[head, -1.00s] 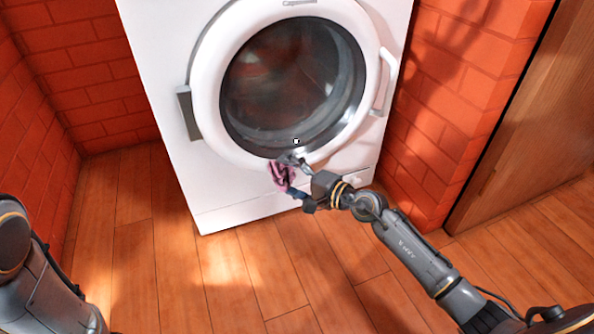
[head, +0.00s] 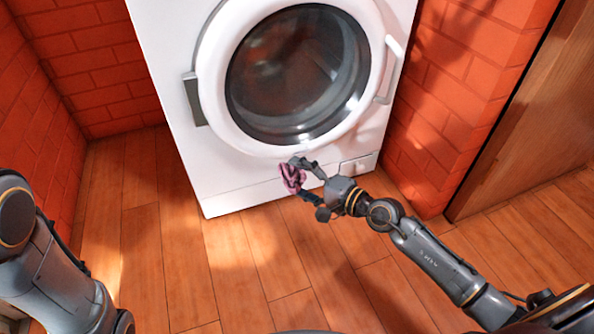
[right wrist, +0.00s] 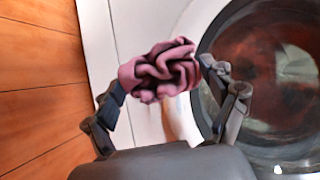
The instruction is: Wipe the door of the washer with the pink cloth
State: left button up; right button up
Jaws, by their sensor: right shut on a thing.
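The white washer (head: 240,182) stands against the brick wall. Its round door (head: 213,92) has a white ring and dark glass; it looks shut, and it also shows at the right of the right wrist view (right wrist: 290,80). My right gripper (head: 300,173) is shut on the crumpled pink cloth (head: 292,180), just below the door ring in the head view. In the right wrist view the cloth (right wrist: 160,72) is bunched between the fingertips. I cannot tell whether the cloth touches the washer. My left arm shows at the left edge; its gripper is out of view.
A white handle (head: 393,70) sticks out at the door's right side, and a grey hinge (head: 193,100) is at its left. Brick walls (head: 470,80) stand on both sides, with a wooden door (head: 525,130) at right. The wooden floor (head: 240,270) in front is clear.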

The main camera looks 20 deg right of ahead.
aim_at(294, 183)
jog(key=shift+s, duration=0.1)
jog(key=shift+s+d, duration=0.1)
jog(key=shift+s, duration=1.3)
